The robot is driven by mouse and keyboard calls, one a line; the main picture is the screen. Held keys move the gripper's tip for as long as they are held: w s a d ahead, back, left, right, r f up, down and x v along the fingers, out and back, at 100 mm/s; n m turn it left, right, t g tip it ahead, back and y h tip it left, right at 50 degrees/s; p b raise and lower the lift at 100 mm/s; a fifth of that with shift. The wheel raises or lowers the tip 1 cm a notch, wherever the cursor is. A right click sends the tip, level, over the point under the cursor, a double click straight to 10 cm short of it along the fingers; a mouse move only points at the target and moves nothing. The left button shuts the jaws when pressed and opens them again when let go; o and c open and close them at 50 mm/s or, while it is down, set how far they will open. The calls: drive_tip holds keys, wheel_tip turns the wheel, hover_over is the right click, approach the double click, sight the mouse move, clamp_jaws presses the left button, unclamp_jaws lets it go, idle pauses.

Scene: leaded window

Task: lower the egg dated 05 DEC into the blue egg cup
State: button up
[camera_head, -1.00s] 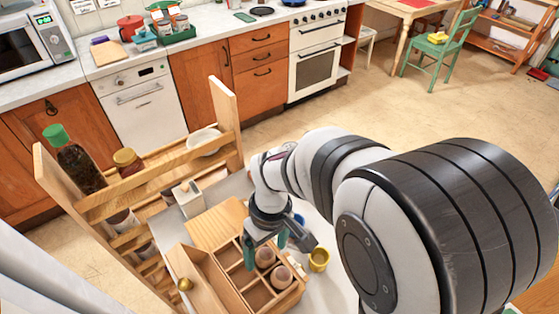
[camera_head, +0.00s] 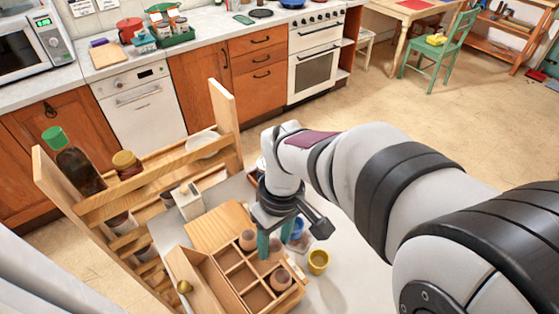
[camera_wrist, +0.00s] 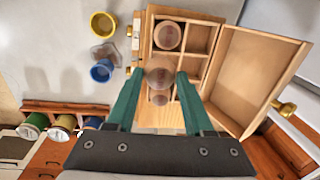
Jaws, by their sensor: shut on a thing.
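My gripper (camera_wrist: 159,88) is shut on a brown egg (camera_wrist: 159,72), which sits between its teal fingertips over the wooden divided box (camera_wrist: 206,17). In the head view my gripper (camera_head: 272,245) points down at the box, and its fingers partly hide the held egg. A second egg (camera_wrist: 167,36) sits in a box compartment, and a third egg (camera_wrist: 158,98) shows partly behind the held one. No date is readable on any egg. The blue egg cup (camera_wrist: 102,70) stands beside the box, left of my gripper in the wrist view. It shows partly behind my gripper in the head view (camera_head: 298,228).
A yellow cup (camera_head: 318,261) and a clear cup (camera_wrist: 105,51) stand near the blue one. The box's open wooden lid (camera_wrist: 252,74) bears a brass knob. A wooden rack (camera_head: 160,190) with jars and a white carton (camera_head: 187,201) stand to the left.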

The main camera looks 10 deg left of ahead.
drive_tip(key=d+r, duration=0.5)
drive_tip(key=d, duration=0.4)
drive_tip(key=w+a+f, duration=0.3)
drive_tip(key=w+f, duration=0.1)
drive_tip(key=w, duration=0.3)
drive_tip(key=w+a+f, duration=0.2)
drive_tip(key=w+f, duration=0.3)
drive_tip(key=w, duration=0.1)
drive_tip(key=shift+w+a+f, duration=0.2)
drive_tip(key=shift+w+a, duration=0.15)
drive_tip(key=shift+a, duration=0.05)
drive_tip(key=shift+f, duration=1.05)
drive_tip(key=o, duration=0.9)
